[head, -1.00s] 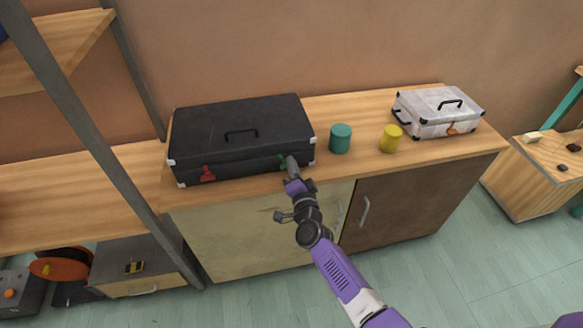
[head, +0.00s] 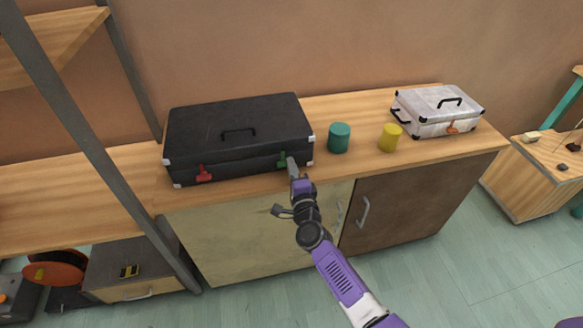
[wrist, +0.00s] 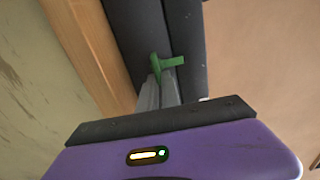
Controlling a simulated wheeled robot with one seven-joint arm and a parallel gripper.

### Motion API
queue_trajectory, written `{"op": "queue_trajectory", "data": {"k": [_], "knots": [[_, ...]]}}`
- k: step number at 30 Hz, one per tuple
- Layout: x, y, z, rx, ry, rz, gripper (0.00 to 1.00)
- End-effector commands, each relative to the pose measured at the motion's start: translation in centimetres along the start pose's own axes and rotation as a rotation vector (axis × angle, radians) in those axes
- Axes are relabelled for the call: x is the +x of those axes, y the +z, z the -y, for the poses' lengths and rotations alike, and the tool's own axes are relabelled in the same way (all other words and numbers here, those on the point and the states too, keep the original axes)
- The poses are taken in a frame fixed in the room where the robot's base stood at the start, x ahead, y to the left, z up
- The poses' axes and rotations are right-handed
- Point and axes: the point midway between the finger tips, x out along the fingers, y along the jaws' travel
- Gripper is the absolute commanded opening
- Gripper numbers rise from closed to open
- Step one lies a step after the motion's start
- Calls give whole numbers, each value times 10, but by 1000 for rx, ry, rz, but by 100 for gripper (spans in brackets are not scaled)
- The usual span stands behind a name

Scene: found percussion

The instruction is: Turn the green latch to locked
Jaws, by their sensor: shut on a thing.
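The green latch (head: 282,159) is on the front of a black case (head: 240,135), near its right end. In the wrist view the latch (wrist: 166,63) shows a bar pointing right and a lower part running down to my fingertips. My gripper (head: 292,165) is at the case front, with its fingers shut on the lower part of the green latch; the fingers (wrist: 160,88) hide some of it. A red latch (head: 204,174) is near the left end of the same case front.
The case lies on a wooden-topped cabinet (head: 445,151). A teal cylinder (head: 339,138) and a yellow cylinder (head: 390,138) stand right of it, then a smaller white case (head: 437,111). A dark shelf post (head: 95,145) rises at the left.

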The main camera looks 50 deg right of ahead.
Motion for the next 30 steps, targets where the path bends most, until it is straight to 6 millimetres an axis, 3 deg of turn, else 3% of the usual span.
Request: {"op": "queue_trajectory", "data": {"k": [10,12,14,24,30], "knots": [[-1,-1,-2,3,3,-1,0],[-1,-1,-2,3,3,-1,19],[0,-1,-1,3,2,-1,29],[-2,0,-1,2,1,0,29],[-26,0,0,1,2,1,29]]}}
